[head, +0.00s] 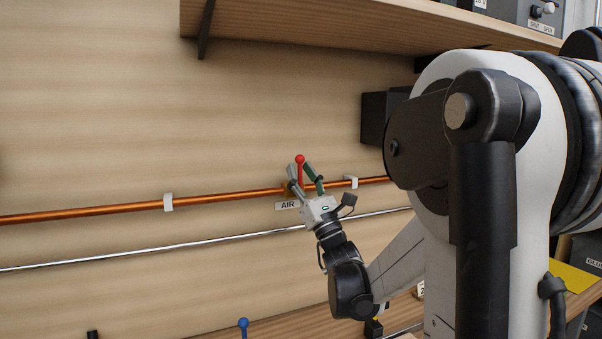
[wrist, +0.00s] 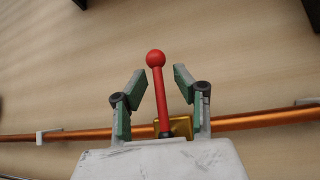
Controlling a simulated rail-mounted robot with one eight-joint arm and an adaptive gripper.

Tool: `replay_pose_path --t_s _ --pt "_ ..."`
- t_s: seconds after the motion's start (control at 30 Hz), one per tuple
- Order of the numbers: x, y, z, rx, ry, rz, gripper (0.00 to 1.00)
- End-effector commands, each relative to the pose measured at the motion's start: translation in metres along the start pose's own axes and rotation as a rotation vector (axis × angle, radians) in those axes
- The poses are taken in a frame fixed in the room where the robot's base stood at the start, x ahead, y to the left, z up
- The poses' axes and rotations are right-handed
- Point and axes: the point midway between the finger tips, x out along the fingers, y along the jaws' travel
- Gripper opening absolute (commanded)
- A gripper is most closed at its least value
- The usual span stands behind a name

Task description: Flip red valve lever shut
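The red valve lever (head: 300,172) stands upright on the copper pipe, with a round ball at its top. In the wrist view the lever (wrist: 159,90) rises between my two fingers, leaning slightly left. The brass valve body (wrist: 181,126) shows at its base, partly hidden by my gripper's palm. My gripper (wrist: 160,82) is open around the lever, with a gap on both sides of it. In the head view my gripper (head: 306,170) is at the valve, in front of the pipe.
The copper pipe (head: 110,208) runs along the wooden wall in white clips. An AIR label (head: 287,205) sits below the valve. A thin silvery pipe (head: 130,256) runs lower. A wooden shelf (head: 330,25) overhangs above. A dark box (head: 374,118) is on the wall at right. A blue-knobbed lever (head: 243,325) is below.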

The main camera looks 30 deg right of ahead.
Motion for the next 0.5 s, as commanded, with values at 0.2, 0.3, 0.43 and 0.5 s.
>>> replay_pose_path --t_s 0.2,0.3,0.43,0.5 --pt "-0.025 -0.001 -0.001 -0.002 0.000 -0.001 0.28" --pt "-0.044 -0.001 0.000 -0.001 0.000 -0.002 0.28" --pt "-0.069 -0.001 0.000 -0.002 0.000 -0.001 0.28" --pt "-0.081 -0.002 -0.001 -0.002 0.000 -0.001 0.28"
